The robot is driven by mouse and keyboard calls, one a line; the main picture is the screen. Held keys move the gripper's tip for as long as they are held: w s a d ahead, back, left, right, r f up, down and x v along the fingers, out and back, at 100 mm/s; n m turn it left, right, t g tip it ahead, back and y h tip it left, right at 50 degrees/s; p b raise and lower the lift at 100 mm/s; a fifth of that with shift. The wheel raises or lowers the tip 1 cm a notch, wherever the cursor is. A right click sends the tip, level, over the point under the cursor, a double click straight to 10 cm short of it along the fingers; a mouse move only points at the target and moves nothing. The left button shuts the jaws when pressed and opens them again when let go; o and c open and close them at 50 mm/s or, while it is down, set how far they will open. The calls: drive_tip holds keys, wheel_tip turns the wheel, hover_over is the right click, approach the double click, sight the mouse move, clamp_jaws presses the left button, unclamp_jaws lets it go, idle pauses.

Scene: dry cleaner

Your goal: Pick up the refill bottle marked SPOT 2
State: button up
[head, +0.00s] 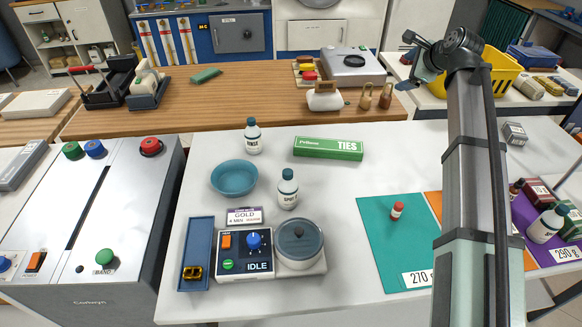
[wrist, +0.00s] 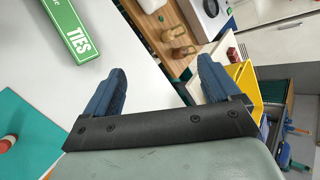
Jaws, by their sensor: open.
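A white bottle with a dark teal cap (head: 288,190) stands upright on the white table, behind the round grey pot; its label reads SPOT, and any number is too small to read. A similar bottle (head: 252,137) behind it reads RINSE. Another white bottle (head: 546,226) stands on the purple mat at the right, its label not readable. My gripper (head: 407,62) is raised at the upper right, far from these bottles. In the wrist view my gripper (wrist: 162,66) has its blue fingers wide apart with nothing between them. No white bottle shows in that view.
A teal bowl (head: 234,178) and a green TIES box (head: 328,148) stand near the SPOT bottle. The pot unit (head: 246,262) with its IDLE display is in front. A small red-capped bottle (head: 397,211) stands on the teal mat (head: 380,250). A yellow basket (head: 500,70) is behind my arm.

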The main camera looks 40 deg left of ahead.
drive_tip(key=s+a+f+n+g+h, duration=0.1)
drive_tip(key=s+a+f+g+h, duration=0.15)
drive_tip(key=s+a, duration=0.45)
drive_tip(key=s+a+f+n+g+h, duration=0.1)
drive_tip(key=s+a+f+n+g, duration=0.2)
drive_tip(key=s, duration=0.8)
drive_tip(key=h, duration=0.5)
hover_over(288, 172)
wheel_tip(288, 172, down, 4)
drive_tip(key=shift+n, duration=0.4)
drive_tip(key=f, duration=0.7)
drive_tip(key=shift+d+f, duration=0.15)
drive_tip(key=shift+d, duration=0.05)
drive_tip(key=shift+a+f, duration=0.2)
drive_tip(key=shift+f, duration=2.95)
drive_tip(key=shift+c, duration=0.2)
clamp_jaws()
